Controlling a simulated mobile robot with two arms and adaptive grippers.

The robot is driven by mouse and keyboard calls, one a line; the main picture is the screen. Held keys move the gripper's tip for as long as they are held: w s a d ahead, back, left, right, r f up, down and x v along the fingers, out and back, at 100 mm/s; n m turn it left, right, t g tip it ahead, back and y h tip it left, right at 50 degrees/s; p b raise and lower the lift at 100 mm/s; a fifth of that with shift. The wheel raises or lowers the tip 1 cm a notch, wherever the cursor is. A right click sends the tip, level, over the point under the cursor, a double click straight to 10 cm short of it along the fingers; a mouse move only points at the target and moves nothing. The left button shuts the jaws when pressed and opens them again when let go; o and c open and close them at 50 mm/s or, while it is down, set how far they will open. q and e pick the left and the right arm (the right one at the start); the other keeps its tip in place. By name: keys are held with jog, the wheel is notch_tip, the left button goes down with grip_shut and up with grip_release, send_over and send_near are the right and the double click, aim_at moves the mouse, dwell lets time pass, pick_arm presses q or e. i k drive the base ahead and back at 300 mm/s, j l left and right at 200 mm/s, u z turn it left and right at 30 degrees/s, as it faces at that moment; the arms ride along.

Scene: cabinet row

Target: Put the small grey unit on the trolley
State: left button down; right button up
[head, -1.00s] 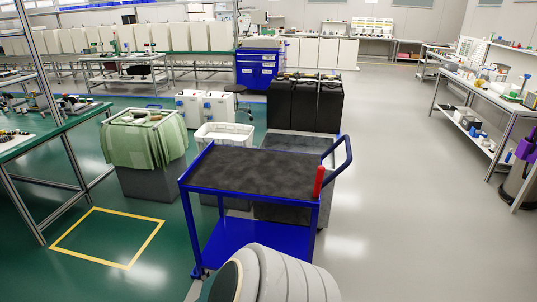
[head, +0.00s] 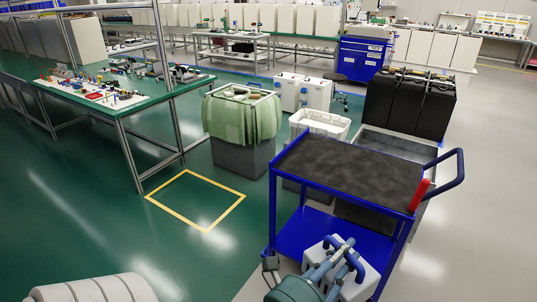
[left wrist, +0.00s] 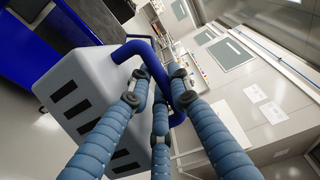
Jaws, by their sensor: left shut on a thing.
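The small grey unit (head: 370,283) is a pale grey box with a blue handle, low in the head view. My left gripper (head: 345,256) is shut on the handle; its blue-grey fingers hide part of the box. In the left wrist view the unit (left wrist: 75,95) shows dark slots in its side, and the gripper (left wrist: 158,88) closes around the blue handle. The trolley (head: 345,172) has a blue frame, a dark, bare top and a blue lower shelf. The unit appears in front of the trolley's near side; I cannot tell if they touch. My right gripper is not in view.
A red grip and a blue push handle (head: 452,180) stand at the trolley's right end. A bin with a green liner (head: 240,130), a white crate (head: 320,124) and black cases (head: 408,100) are behind it. A yellow floor square (head: 195,203) is empty at left.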

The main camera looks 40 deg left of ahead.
aim_at(327, 166)
jog(key=i+u, duration=0.35)
jog(key=i+l+u, duration=0.2)
jog(key=u, duration=0.15)
jog(key=i+l+u, duration=0.25)
jog(key=i+u, duration=0.15)
jog(key=i+l, duration=0.55)
